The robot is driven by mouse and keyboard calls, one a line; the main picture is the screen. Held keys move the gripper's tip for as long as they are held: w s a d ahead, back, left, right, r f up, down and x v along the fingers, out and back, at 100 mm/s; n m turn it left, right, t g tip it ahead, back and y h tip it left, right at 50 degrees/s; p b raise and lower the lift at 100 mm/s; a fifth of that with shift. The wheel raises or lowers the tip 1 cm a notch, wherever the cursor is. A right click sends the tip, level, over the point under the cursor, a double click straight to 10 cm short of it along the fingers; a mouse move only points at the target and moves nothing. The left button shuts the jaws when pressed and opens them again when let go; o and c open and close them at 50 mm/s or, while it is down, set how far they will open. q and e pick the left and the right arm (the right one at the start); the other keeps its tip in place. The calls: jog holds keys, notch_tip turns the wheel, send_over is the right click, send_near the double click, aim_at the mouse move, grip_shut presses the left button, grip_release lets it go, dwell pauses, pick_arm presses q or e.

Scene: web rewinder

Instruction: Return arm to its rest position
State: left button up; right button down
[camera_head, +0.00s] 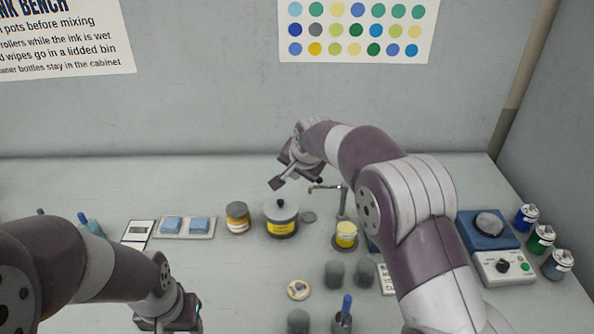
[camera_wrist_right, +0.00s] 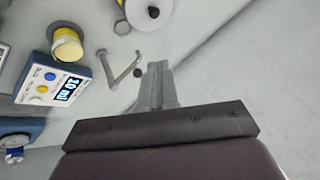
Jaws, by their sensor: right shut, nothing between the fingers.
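My right arm (camera_head: 377,170) reaches in from the lower right across the bench. My left arm (camera_head: 105,265) comes in from the left and is low over the front of the bench. The left gripper (camera_head: 170,318) is at the bottom edge, and its fingers cannot be made out.
The back bench is clear.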

jog(key=s+d+f+n+g, duration=0.1)
jog(key=s+d, duration=0.3)
jog(key=s, duration=0.7)
jog(key=s+d+f+n+g+h, duration=0.1)
jog(key=s+d+f+n+g, duration=0.1)
jog(key=s, duration=0.9)
jog(key=s+d+f+n+g, duration=0.2)
jog(key=s+d+f+n, duration=0.1)
jog(key=s+d, duration=0.5)
jog(key=s+f, duration=0.1)
jog(key=s, duration=0.2)
jog(key=shift+s+f+n+h, duration=0.3)
jog(key=shift+s+f, duration=0.05)
jog(key=shift+s, duration=0.05)
